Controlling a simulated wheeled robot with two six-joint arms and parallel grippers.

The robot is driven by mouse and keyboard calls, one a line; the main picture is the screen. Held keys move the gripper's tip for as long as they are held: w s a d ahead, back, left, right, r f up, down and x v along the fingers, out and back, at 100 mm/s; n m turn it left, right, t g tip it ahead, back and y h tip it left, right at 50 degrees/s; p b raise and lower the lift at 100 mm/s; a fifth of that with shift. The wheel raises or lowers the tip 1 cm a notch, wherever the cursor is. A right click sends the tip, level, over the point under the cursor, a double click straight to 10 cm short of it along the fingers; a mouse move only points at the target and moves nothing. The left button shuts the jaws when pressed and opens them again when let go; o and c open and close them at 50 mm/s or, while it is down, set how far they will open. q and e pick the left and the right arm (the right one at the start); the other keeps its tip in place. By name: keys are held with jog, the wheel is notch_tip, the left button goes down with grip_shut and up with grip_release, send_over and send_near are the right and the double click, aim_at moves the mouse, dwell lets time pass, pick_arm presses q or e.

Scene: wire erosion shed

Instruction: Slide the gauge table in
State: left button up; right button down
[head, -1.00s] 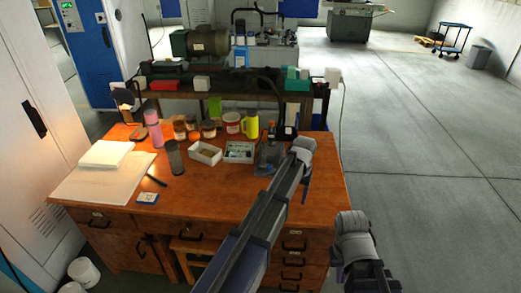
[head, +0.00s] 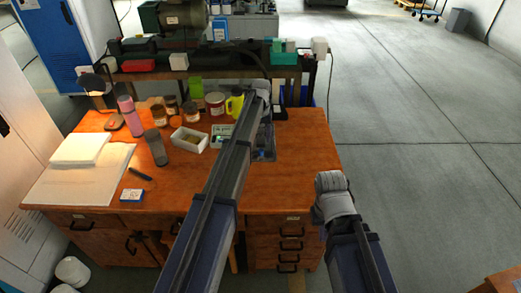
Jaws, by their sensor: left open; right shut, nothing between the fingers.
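A wooden desk (head: 300,185) with drawers fills the middle of the head view. It is the only table seen whole, and I cannot tell if it is the gauge table. My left arm reaches over it, with the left gripper (head: 267,106) near the back right of the desk, by a clear tray of small parts (head: 264,143). Its fingers are mostly hidden by the arm, but it is open. My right gripper (head: 322,228) is beside the desk's front right corner, low and shut on nothing. Whether either touches anything is unclear.
The desk holds papers (head: 80,150), a pink bottle (head: 129,115), a white box (head: 189,140), jars and a yellow mug (head: 236,102). A bench (head: 140,70) stands behind. A brown edge (head: 505,285) shows at bottom right. The grey floor (head: 420,150) right of the desk is clear.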

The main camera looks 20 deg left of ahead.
aim_at(261, 150)
pick_arm(q)
notch_tip(261, 150, down, 7)
jog(key=b, duration=0.6)
jog(key=shift+r, duration=0.2)
grip_shut()
dwell(1.0)
